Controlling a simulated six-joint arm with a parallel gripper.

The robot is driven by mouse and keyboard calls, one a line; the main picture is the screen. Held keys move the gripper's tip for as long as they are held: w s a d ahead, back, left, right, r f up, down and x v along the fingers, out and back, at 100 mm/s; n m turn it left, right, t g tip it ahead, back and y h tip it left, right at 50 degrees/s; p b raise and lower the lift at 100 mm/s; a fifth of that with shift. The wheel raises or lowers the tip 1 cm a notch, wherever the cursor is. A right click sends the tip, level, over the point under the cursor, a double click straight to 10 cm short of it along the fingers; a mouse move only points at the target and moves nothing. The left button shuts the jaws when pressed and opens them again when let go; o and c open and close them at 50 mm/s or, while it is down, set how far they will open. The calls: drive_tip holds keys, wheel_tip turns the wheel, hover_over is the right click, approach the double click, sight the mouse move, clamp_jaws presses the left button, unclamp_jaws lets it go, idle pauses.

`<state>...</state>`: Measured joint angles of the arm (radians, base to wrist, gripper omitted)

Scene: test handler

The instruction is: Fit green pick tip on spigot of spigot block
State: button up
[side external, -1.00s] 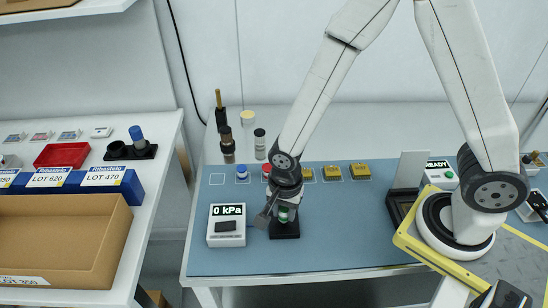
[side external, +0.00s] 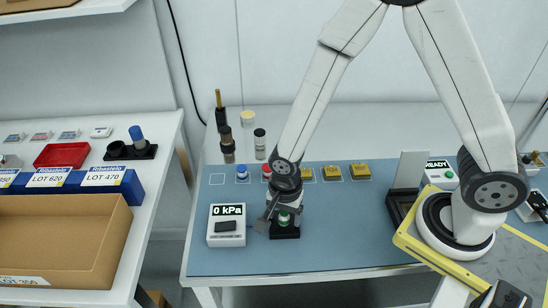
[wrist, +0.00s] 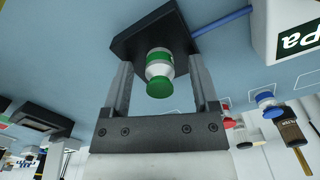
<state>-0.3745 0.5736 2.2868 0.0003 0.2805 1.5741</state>
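The green pick tip (side external: 283,218), green with a white middle band, stands on the black spigot block (side external: 284,233) in the side view. In the wrist view the tip (wrist: 158,72) is between my fingers, with its green end toward the camera and its other end at the black block (wrist: 143,36). The spigot itself is hidden behind the tip. My gripper (wrist: 160,75) is open, with a clear gap between each finger and the tip. In the side view my gripper (side external: 284,211) is just above the block, its fingers on either side of the tip.
A pressure gauge (side external: 227,225) reading 0 kPa stands close left of the block. A blue tip (side external: 242,172) and a red tip (side external: 266,170) stand behind, with yellow pieces (side external: 331,173) to their right. The blue mat (side external: 340,235) is clear right of the block.

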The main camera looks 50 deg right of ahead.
drive_tip(key=shift+r, duration=0.15)
drive_tip(key=shift+r, duration=3.75)
drive_tip(key=shift+d, duration=0.1)
drive_tip(key=s+d+r+n+t, duration=0.1)
drive_tip(key=d+r+n, duration=0.3)
drive_tip(key=d+n, duration=0.7)
drive_tip(key=shift+s+d+r+n+t, duration=0.2)
drive_tip(key=shift+n+t, duration=0.6)
drive_tip(key=shift+n, duration=0.6)
